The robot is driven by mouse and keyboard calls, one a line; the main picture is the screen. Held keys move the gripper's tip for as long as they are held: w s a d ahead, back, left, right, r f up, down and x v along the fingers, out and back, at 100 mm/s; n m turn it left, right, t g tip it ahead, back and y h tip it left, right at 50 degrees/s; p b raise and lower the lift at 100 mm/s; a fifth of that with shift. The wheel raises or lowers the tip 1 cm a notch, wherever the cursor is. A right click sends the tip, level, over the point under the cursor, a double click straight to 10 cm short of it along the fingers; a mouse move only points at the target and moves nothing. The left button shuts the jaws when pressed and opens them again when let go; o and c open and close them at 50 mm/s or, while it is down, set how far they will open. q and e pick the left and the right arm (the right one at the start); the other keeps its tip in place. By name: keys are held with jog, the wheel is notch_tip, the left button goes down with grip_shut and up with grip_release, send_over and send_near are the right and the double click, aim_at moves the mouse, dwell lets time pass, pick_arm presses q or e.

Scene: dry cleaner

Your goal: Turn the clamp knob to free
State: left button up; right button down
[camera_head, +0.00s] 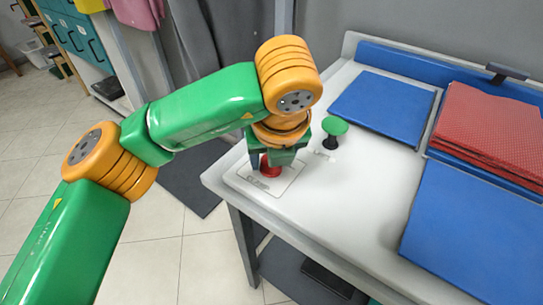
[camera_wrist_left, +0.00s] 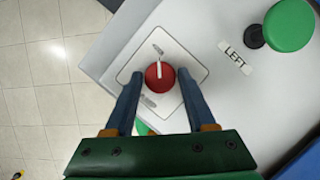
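The red round clamp knob (camera_head: 270,172) sits on a pale plate (camera_head: 283,186) at the near left corner of the white table. In the left wrist view the knob (camera_wrist_left: 153,82) carries a white pointer line aimed toward the top of the picture, near a small marking (camera_wrist_left: 157,48). A second marking (camera_wrist_left: 148,100) lies below the knob; both are too small to read there. My left gripper (camera_head: 272,163) points down over the knob. Its two fingers (camera_wrist_left: 159,76) are apart, one on each side of the knob, with small gaps visible. My right gripper is not in view.
Blue pads (camera_head: 384,105) and stacked red textured sheets (camera_head: 490,130) lie farther right on the white table (camera_head: 365,195). The table between is clear.

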pick_arm(q)
jog(key=shift+o, duration=1.4)
jog(key=v, duration=0.7)
